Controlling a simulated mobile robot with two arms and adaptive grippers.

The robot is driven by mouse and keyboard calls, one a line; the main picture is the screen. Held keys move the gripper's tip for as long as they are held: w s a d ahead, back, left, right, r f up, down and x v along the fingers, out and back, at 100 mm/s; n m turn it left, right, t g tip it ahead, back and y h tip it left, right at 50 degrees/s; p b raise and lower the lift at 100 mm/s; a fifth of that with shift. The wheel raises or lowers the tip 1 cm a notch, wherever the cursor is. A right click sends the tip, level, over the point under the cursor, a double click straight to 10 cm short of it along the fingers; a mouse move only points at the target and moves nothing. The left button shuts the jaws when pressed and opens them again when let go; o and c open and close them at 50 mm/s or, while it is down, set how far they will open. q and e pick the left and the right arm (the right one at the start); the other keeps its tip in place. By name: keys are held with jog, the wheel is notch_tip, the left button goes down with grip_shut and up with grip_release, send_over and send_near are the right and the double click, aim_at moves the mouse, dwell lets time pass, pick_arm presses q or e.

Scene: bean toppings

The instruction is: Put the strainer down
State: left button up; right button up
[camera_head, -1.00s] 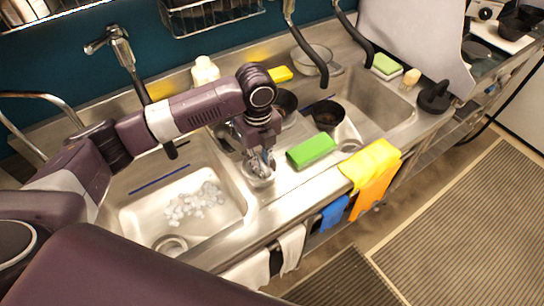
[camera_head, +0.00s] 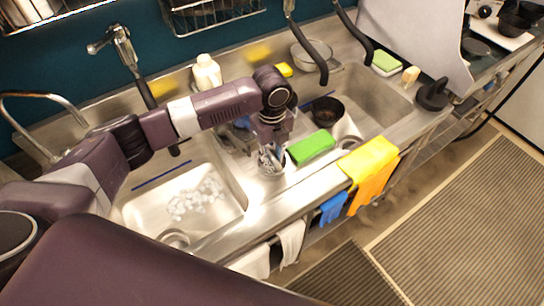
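The strainer (camera_head: 267,169) looks like a small round metal bowl or cup, partly hidden under my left gripper (camera_head: 271,156). My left gripper points down with its fingers at the strainer and appears shut on it. They are over the steel strip between the two sinks, just left of the green sponge (camera_head: 313,147). I cannot tell whether the strainer touches the counter. My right gripper is out of view.
The left sink (camera_head: 151,211) holds several pale chunks. A dark pan (camera_head: 327,112) stands behind the green sponge, by the right sink (camera_head: 372,98). A yellow cloth (camera_head: 369,160) hangs over the front edge. A white bottle (camera_head: 206,72) stands at the back.

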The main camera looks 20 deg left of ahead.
aim_at(272, 157)
pick_arm(q)
jog(key=shift+o, duration=0.4)
jog(key=shift+r, duration=0.1)
notch_tip(272, 157, up, 12)
jog(key=b, duration=0.3)
jog(key=shift+b, duration=0.35)
jog(key=shift+s, duration=0.1)
